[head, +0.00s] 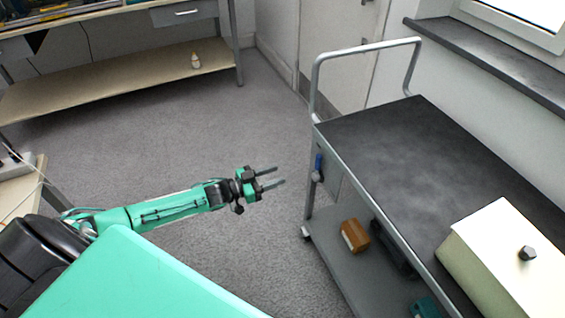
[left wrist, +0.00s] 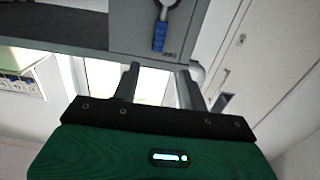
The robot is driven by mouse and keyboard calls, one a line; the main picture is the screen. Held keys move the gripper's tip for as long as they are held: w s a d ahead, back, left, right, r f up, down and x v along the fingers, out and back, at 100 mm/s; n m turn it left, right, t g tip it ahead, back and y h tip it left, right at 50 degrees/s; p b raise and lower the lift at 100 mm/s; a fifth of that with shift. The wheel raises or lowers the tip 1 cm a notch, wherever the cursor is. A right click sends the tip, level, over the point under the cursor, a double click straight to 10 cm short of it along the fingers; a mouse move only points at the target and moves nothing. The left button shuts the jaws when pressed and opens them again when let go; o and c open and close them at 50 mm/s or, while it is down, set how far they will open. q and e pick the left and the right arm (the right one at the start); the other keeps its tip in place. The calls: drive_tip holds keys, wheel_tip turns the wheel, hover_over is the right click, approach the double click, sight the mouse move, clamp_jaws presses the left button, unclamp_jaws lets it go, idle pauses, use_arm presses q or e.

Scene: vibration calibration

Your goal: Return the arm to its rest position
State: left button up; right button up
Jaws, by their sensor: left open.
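My left arm reaches in from the left in the head view, over the grey floor. Its gripper (head: 272,179) is open and empty, with its two fingers apart and pointing right toward the cart. It is clear of the cart and touches nothing. In the left wrist view the two dark fingers of the left gripper (left wrist: 158,85) stand apart with nothing between them. My right gripper is not in view.
A cart with a dark top (head: 390,135) stands at the right, with a cream box (head: 500,250) on it and a brown box (head: 354,236) on its lower shelf. A blue-handled item (head: 318,167) hangs on its side. A workbench shelf (head: 130,75) is at the back left. Open floor lies between.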

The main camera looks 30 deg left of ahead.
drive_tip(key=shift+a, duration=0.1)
